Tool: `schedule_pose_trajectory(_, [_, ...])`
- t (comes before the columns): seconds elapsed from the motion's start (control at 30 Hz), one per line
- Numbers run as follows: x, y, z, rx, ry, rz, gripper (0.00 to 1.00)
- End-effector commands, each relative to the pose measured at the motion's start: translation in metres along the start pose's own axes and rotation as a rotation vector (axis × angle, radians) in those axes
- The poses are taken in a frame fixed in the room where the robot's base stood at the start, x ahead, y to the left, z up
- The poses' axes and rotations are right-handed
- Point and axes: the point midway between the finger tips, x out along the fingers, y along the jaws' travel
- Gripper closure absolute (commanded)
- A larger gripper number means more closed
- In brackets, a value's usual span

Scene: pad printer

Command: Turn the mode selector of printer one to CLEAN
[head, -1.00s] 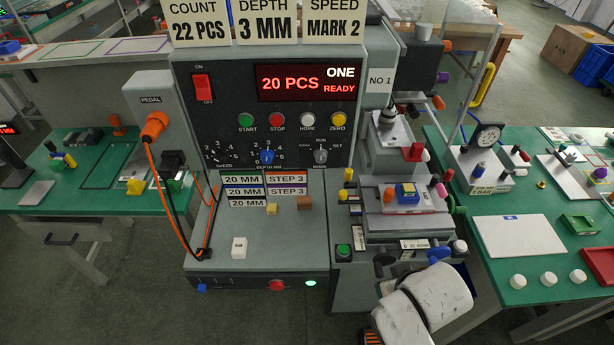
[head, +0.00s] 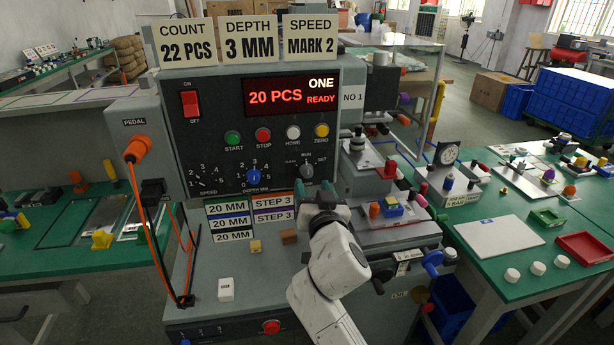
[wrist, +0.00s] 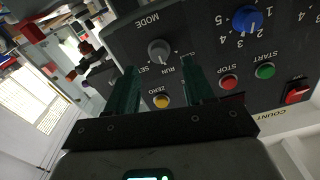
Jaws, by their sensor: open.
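The mode selector of printer one is a grey round knob (head: 306,171) at the lower right of the dark control panel, under the RUN mark. It also shows in the wrist view (wrist: 159,50), upside down, with its pointer mark toward RUN. SET lies to one side; the label on the other side is partly hidden behind a finger. My gripper (head: 322,194) is just below the knob in the head view, its fingers hard to make out there. In the wrist view my gripper (wrist: 160,72) is open, its two green fingers apart and empty, with the knob beyond and between their tips.
The blue depth knob (head: 253,177) is left of the selector, with the yellow ZERO button (head: 321,130) above right. The display (head: 291,95) reads 20 PCS, ONE, READY. A red switch (head: 190,104) is at upper left. The pad fixture (head: 392,207) stands close right of my arm.

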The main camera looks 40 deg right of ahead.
Motion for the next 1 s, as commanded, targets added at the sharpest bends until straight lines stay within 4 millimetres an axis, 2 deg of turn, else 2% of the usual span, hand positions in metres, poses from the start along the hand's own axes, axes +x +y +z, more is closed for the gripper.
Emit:
schedule_pose_trajectory(0.1, [0.022,0.000,-0.002,0.000,0.001,0.002,0.47])
schedule_pose_trajectory(0.3, [0.046,0.000,-0.001,0.000,0.000,0.001,0.47])
schedule_pose_trajectory(0.7, [0.053,0.000,0.001,0.000,-0.001,0.000,0.47])
schedule_pose_trajectory(0.77, [0.053,0.000,0.001,0.000,-0.001,0.000,0.51])
schedule_pose_trajectory(1.0, [0.053,0.000,0.001,0.000,-0.001,0.001,0.74])
